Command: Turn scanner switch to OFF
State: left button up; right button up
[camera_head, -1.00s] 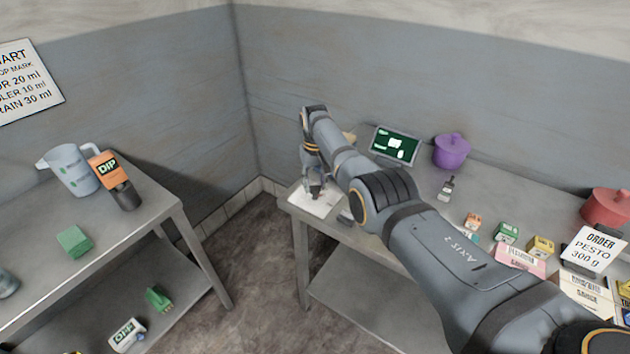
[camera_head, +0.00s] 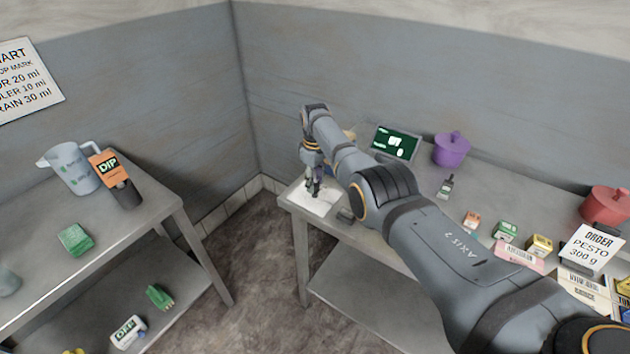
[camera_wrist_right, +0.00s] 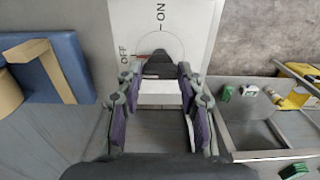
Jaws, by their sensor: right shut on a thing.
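The scanner switch panel is a white plate (camera_wrist_right: 185,25) printed with OFF and ON. It also shows in the head view as a white sheet (camera_head: 303,203) at the table's near left corner. The dark switch knob (camera_wrist_right: 158,64) stands on the plate, with a thin red mark beside it close to OFF. My right gripper (camera_wrist_right: 160,80) has its fingers on either side of the knob and is shut on it. In the head view my right gripper (camera_head: 313,189) points down over the plate. The knob is hidden there by the fingers. My left gripper is not in view.
A dark screen (camera_head: 396,142) and purple pot (camera_head: 452,150) stand behind my right arm. Small boxes and an order card (camera_head: 592,248) lie to the right. A blue block with a tan piece (camera_wrist_right: 55,65) is beside the plate. A second table (camera_head: 120,215) stands left.

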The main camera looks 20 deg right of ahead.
dwell(0.4)
jog(key=o, duration=1.2)
jog(key=shift+c, duration=0.2)
notch_tip(320, 180, up, 12)
jog(key=shift+f, duration=0.1)
